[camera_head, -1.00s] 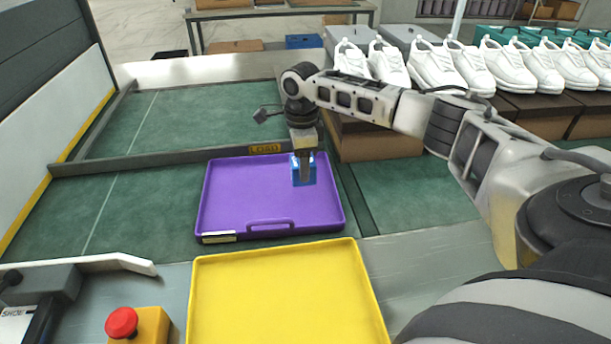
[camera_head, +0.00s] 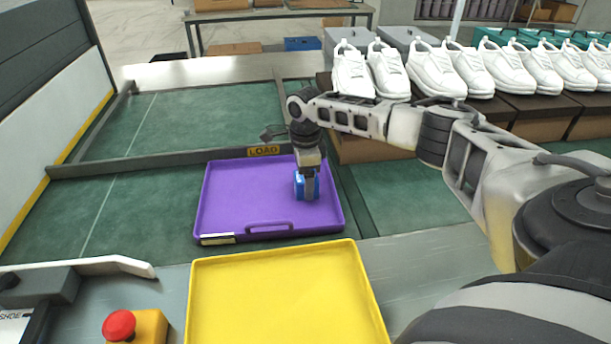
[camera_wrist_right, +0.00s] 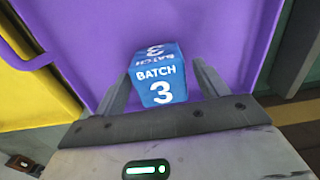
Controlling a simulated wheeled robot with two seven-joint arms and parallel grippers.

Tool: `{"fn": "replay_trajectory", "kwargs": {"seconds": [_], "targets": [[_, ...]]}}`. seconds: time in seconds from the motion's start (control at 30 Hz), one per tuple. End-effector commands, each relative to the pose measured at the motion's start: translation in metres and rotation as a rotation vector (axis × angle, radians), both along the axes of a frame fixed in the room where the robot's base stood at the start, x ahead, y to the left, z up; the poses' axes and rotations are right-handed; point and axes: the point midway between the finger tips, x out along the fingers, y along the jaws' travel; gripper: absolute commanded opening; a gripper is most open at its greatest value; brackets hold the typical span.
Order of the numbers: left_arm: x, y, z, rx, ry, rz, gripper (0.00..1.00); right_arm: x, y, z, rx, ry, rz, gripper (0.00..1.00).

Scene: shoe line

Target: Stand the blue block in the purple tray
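The blue block (camera_head: 299,187) is in the right part of the purple tray (camera_head: 235,203) and looks upright. In the right wrist view the block (camera_wrist_right: 160,88) shows white "BATCH 3" lettering, and the tray floor (camera_wrist_right: 90,35) lies around it. My right gripper (camera_head: 308,190) points down over the block, with one finger on each side of it. The wrist view of the gripper (camera_wrist_right: 163,70) shows narrow gaps between both fingers and the block, so it looks open. The block's underside is hidden. My left gripper is not in view.
A yellow tray (camera_head: 275,300) stands in front of the purple one. A "LOAD" label (camera_head: 263,151) is on the rail behind. White shoes (camera_head: 432,70) on boxes stand at the back right. A red stop button (camera_head: 119,325) is at the lower left. The tray's left part is empty.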

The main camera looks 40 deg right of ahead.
Motion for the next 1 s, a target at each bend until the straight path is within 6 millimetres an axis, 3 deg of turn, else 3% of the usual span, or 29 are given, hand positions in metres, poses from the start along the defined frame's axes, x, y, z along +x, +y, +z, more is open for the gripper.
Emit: {"fn": "replay_trajectory", "kwargs": {"seconds": [0.27,0.37,0.8,1.0], "targets": [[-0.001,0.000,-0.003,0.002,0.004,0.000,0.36,0.000,0.000,0.002,-0.001,-0.001,0.000,0.72],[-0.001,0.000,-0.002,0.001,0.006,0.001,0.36,0.000,0.000,0.011,0.000,-0.001,0.001,0.72],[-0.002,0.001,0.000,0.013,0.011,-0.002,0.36,0.000,0.000,0.099,0.000,-0.002,0.000,0.72],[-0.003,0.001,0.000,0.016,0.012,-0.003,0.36,0.000,0.000,0.120,0.000,0.000,0.000,0.72]]}}
